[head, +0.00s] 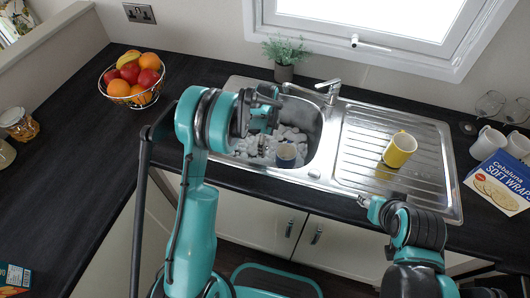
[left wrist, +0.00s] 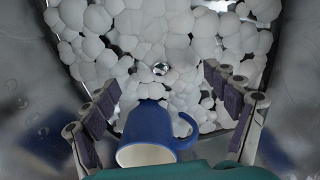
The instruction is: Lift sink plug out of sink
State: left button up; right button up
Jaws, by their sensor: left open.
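The sink (head: 318,150) holds a heap of white foam (head: 292,134). In the left wrist view a small shiny metal knob (left wrist: 160,68), which looks like the top of the sink plug, shows amid the foam; the rest is hidden. A blue mug (head: 287,155) is in the sink, and in the left wrist view the mug (left wrist: 150,128) lies nearer than the knob with its handle to the right. My left gripper (head: 262,142) is over the sink, open and empty, with its fingers either side of the mug and knob. My right gripper (head: 372,205) is near the drainer's front edge, its jaws unclear.
The tap (head: 328,88) stands behind the sink, with a potted plant (head: 284,70) to its left. A yellow mug (head: 399,150) is on the drainer (head: 365,125). A fruit basket (head: 133,82) stands left; a wraps box (head: 500,183) and white mugs (head: 488,143) stand right.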

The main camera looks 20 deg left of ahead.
pick_arm(q)
notch_tip(320, 180, down, 3)
jog(key=shift+a+f+b, duration=0.1)
jog(key=shift+f+b, duration=0.1)
jog(key=shift+b, duration=0.25)
jog(key=shift+r, duration=0.1)
grip_shut()
notch_tip(320, 180, up, 10)
jog(key=p, duration=0.3)
notch_tip(320, 180, up, 11)
jog(key=p, duration=0.7)
send_over(266, 147)
jog(key=s, duration=0.3)
jog(key=shift+s+a, duration=0.1)
jog(key=shift+f, duration=0.2)
